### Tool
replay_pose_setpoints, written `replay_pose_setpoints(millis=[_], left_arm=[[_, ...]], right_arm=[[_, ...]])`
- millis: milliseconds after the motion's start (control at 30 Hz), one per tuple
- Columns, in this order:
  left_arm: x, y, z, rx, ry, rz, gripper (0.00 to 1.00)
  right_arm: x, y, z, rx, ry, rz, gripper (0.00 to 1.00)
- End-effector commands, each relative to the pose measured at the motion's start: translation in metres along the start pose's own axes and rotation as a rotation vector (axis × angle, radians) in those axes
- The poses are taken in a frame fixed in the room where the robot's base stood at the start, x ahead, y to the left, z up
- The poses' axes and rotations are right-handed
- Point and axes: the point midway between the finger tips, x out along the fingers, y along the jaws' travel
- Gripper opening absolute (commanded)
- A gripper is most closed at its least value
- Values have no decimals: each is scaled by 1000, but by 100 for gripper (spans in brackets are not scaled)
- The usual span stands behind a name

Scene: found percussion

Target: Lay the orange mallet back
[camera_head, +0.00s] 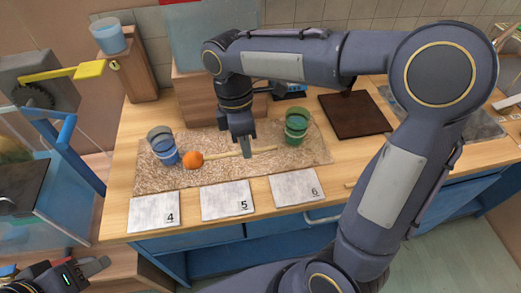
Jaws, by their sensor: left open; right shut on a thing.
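The orange mallet (193,159) has a round orange head and a thin pale wooden stick. Its head is at the left, beside the blue cup, and its stick runs to the right over the speckled mat (315,155). My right gripper (246,152) points down and is shut on the middle of the stick. I cannot tell whether the mallet touches the mat or hangs just above it. My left gripper (93,274) is open and empty at the lower left, in front of the counter and away from the mat.
Blue cups (163,147) and green cups (296,127) stand on the mat. Cards numbered 4 (154,212), 5 (227,201) and 6 (297,188) lie along the front. A dark board (354,115) lies at the right. A wooden block (140,70) stands at the back left.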

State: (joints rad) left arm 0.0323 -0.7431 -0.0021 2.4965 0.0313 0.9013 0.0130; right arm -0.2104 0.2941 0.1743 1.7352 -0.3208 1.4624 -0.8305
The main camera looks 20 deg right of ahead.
Motion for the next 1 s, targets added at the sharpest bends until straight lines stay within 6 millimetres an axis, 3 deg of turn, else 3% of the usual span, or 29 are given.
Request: replay_pose_setpoints(millis=[200,400,700,833,1000], left_arm=[[-6,3,-3,0,0,0,44],[-7,3,-3,0,0,0,44],[-8,4,-4,0,0,0,44],[-7,3,-4,0,0,0,44],[-7,3,-4,0,0,0,44]], right_arm=[[22,31,47,7,-1,-5,0],[57,52,68,3,-1,-6,0],[80,66,84,2,-1,-4,0],[100,70,81,-2,-1,-5,0],[109,72,80,-1,0,-1,0]])
